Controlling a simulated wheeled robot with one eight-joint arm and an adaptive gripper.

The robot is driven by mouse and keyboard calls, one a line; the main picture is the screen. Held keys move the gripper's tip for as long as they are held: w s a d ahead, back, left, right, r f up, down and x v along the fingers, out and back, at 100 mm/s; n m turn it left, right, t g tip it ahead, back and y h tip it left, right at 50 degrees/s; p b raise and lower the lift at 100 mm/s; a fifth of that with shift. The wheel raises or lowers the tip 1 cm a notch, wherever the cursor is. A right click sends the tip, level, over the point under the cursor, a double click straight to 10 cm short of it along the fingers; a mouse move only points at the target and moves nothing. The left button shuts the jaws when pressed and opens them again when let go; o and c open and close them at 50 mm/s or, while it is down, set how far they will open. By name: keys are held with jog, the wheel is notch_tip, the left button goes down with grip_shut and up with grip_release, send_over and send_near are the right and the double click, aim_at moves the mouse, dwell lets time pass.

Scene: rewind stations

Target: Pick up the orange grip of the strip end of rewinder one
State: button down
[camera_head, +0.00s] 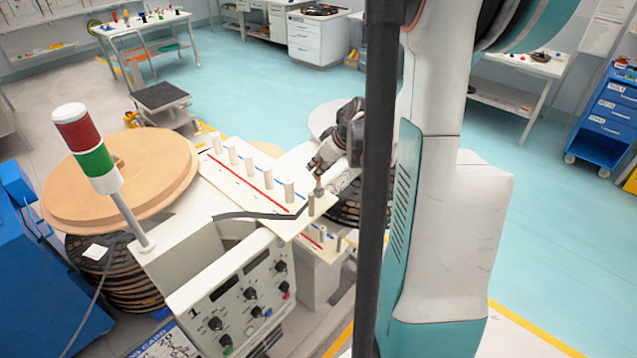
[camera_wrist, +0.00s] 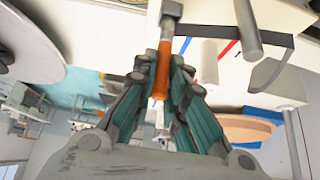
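The orange grip (camera_wrist: 159,76) sits between the teal-padded fingers of my gripper (camera_wrist: 163,68) in the wrist view. The fingertips are close together on both sides of it and appear shut on it. A grey metal end piece joins the grip to the dark strip (camera_wrist: 228,34), which bends round at the right. In the head view my gripper (camera_head: 319,178) is by the front right corner of the pale plate of rewinder one (camera_head: 232,303), over a short post. The strip (camera_head: 254,215) runs left from there. The grip is mostly hidden in the head view.
Several upright pegs (camera_head: 268,178) stand on the pale plate. A signal tower (camera_head: 92,158) and a large tan disc (camera_head: 125,178) stand at left. A dark pole and my arm hide the area to the right. Open teal floor (camera_head: 262,85) lies behind.

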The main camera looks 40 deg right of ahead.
jog(key=shift+r, duration=0.1)
dwell(0.3)
notch_tip(320, 180, up, 28)
jog(key=a+p, duration=0.2)
jog(key=p, duration=1.3)
jog(key=shift+s+a+r, duration=0.15)
jog(key=shift+s+a, duration=0.1)
jog(key=shift+s, duration=0.1)
